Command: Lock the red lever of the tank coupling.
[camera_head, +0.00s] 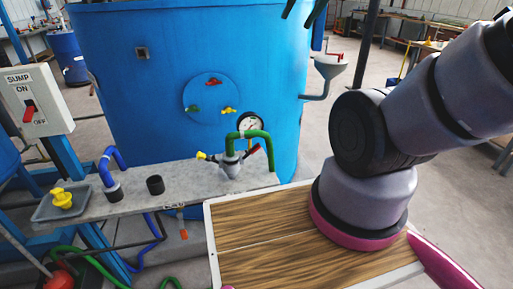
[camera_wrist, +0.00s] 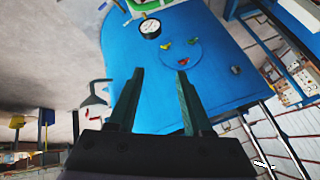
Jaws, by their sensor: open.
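The tank coupling (camera_head: 231,166) is a grey metal fitting on the grey bench, with a green hose (camera_head: 262,134) arching from it. Its red lever (camera_head: 252,151) sticks up and out on the right side, tilted away from the body. A yellow lever (camera_head: 205,157) sticks out on the left. My gripper (camera_head: 303,12) shows only as dark green fingertips at the top edge, far above the coupling and to its right. In the wrist view my gripper (camera_wrist: 160,75) is open and empty, in front of the blue tank. I cannot make out the red lever there.
A pressure gauge (camera_head: 250,123) stands behind the coupling. The blue tank (camera_head: 150,95) carries a round plate (camera_head: 211,92) with small coloured handles. A grey funnel (camera_head: 330,68) is at its right. A blue hose (camera_head: 109,163) and black socket (camera_head: 155,185) are left on the bench.

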